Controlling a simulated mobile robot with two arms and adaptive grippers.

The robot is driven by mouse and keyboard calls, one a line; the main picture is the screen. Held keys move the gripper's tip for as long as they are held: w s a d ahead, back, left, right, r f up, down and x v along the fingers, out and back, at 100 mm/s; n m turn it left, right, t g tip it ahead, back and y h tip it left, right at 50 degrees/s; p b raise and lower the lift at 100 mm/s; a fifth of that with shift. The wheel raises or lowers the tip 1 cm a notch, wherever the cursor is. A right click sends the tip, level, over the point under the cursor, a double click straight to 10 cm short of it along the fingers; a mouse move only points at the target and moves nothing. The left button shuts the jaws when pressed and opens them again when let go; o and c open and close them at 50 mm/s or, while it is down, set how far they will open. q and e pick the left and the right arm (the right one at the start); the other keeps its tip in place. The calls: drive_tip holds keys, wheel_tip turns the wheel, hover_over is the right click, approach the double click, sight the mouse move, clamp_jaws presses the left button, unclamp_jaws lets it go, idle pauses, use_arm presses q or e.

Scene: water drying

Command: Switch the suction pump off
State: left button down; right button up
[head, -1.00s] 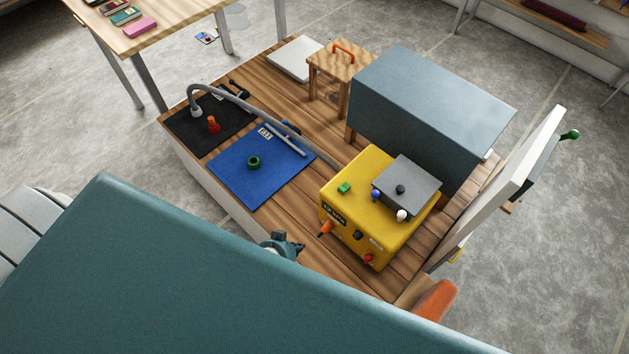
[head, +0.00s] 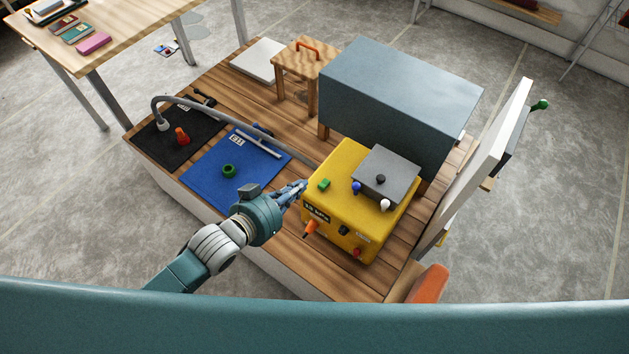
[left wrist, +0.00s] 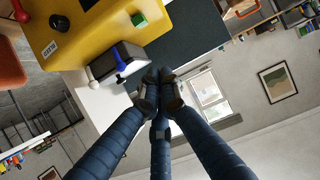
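The suction pump is a yellow box (head: 340,187) with a dark label on its front, at the right part of the wooden deck. A green switch (head: 324,184) sits on its top. An orange nozzle (head: 310,228), a black knob (head: 343,230) and a red knob (head: 358,252) are on its front. My left gripper (head: 301,188) is just left of the pump, at about its top edge, and holds nothing. In the left wrist view its three fingers (left wrist: 159,80) converge with tips together. The yellow pump (left wrist: 85,40) and green switch (left wrist: 138,19) show there too. My right gripper is out of view.
A grey box with blue and white knobs (head: 387,172) sits on the pump. A large blue-grey block (head: 400,95) stands behind. A blue mat (head: 205,185) and a black mat with a grey hose (head: 215,105) lie left. A white panel (head: 485,165) stands right.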

use_arm(q)
hover_over(317, 192)
drive_tip(key=w, duration=0.1)
drive_tip(key=f, duration=0.4)
drive_tip(key=shift+d+f, duration=0.1)
drive_tip(key=shift+d, duration=0.2)
drive_tip(key=f, duration=0.2)
drive_tip(key=shift+s+a+f, duration=0.15)
drive_tip(key=shift+s+f, duration=0.1)
drive_tip(key=shift+f, duration=0.1)
drive_tip(key=shift+s+a+f, duration=0.1)
drive_tip(key=shift+s+f, duration=0.05)
drive_tip(key=shift+f, duration=0.5)
drive_tip(key=shift+f, duration=0.1)
